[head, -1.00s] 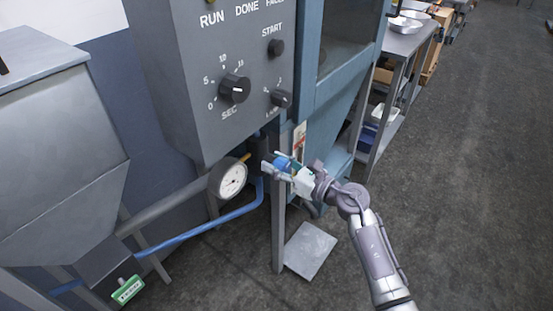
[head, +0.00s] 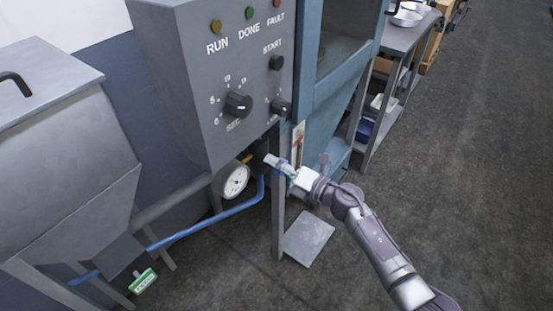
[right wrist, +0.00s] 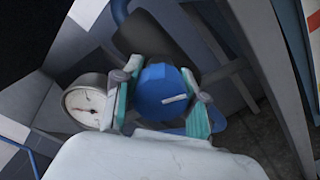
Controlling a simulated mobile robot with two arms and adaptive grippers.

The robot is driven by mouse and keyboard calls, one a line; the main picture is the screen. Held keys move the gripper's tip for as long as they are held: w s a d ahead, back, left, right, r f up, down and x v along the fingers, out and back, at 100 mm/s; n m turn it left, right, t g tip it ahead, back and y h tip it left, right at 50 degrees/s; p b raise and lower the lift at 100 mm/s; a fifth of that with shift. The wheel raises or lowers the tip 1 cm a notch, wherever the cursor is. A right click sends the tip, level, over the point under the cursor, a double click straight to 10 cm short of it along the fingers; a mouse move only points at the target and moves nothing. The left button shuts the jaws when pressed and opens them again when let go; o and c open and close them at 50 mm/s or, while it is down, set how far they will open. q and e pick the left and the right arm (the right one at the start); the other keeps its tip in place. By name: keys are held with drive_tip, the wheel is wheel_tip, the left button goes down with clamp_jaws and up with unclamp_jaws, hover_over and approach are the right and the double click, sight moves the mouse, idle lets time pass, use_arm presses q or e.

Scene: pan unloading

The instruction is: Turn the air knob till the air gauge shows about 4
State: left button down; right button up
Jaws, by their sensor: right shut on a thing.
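The round air gauge (head: 236,181) has a white face and dark rim and hangs below the grey control box. It also shows in the right wrist view (right wrist: 88,106), but its numbers are too small to read. The blue air knob (right wrist: 162,90), with a white mark on its face, sits between the teal-padded fingers of my right gripper (head: 279,164). The fingers are shut on the knob from both sides. In the head view the gripper mostly hides the knob. My left gripper is not in view.
The control box (head: 195,110) with lamps and a SEC dial (head: 238,104) overhangs the gauge. A blue pipe (head: 215,218) runs below. A machine leg (head: 277,225) stands beside my gripper. A shelf table (head: 405,40) with pans is at right; floor there is clear.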

drive_tip(key=m+p, duration=0.2)
drive_tip(key=m, duration=0.3)
drive_tip(key=shift+r+m+p, duration=0.1)
drive_tip(key=shift+m+p, duration=0.3)
drive_tip(key=m+p, duration=0.2)
drive_tip(key=m, duration=0.2)
drive_tip(key=shift+m, duration=0.7)
drive_tip(key=o, duration=1.2)
drive_tip(key=v, duration=1.2)
